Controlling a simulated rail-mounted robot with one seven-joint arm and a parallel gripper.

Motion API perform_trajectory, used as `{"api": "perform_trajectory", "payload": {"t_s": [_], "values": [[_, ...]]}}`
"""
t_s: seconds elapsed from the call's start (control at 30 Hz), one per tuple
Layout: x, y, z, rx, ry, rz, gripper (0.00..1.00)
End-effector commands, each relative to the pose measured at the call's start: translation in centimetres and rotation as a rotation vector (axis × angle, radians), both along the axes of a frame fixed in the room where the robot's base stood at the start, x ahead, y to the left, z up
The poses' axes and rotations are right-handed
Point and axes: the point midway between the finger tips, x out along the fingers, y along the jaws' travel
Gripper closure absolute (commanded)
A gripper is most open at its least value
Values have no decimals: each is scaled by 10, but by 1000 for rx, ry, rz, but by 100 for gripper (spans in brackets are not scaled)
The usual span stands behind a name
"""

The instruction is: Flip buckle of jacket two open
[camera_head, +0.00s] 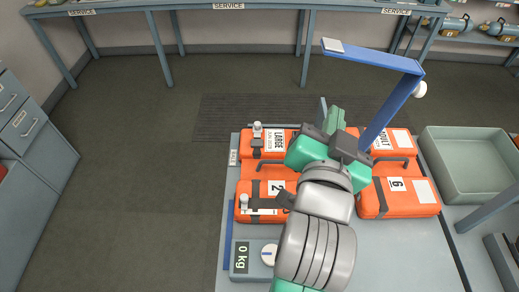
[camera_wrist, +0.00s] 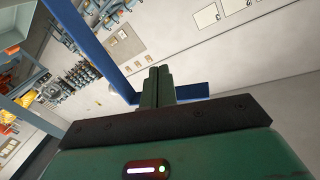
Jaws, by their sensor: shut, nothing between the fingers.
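Jacket two (camera_head: 275,187) is an orange pack marked "2" at the front left of the grey table. A dark strap crosses it, with a white-topped buckle part (camera_head: 244,204) at its left end; I cannot tell whether the buckle is open or closed. My arm hides the jacket's right side. My gripper (camera_head: 328,117) is above the back of the table, beyond jacket two and apart from its buckle. In the wrist view my gripper (camera_wrist: 160,84) has its two fingers together, with nothing between them, facing the wall. No jacket shows clearly there.
Other orange packs lie behind (camera_head: 270,143) and to the right (camera_head: 408,198). A blue bracket arm (camera_head: 390,110) rises close right of my gripper. A scale reading "0 kg" (camera_head: 242,257) sits in front of jacket two. A green-grey tray (camera_head: 470,160) stands right.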

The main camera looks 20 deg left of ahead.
Motion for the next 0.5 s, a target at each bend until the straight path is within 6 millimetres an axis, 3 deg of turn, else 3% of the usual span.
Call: {"api": "perform_trajectory", "payload": {"t_s": [0.03,0.1,0.3,0.5], "values": [[16,8,-62,117,70,26,100],[41,24,-110,370,183,61,100],[93,71,-189,1154,479,67,100],[123,115,-249,1906,766,-65,100]]}}
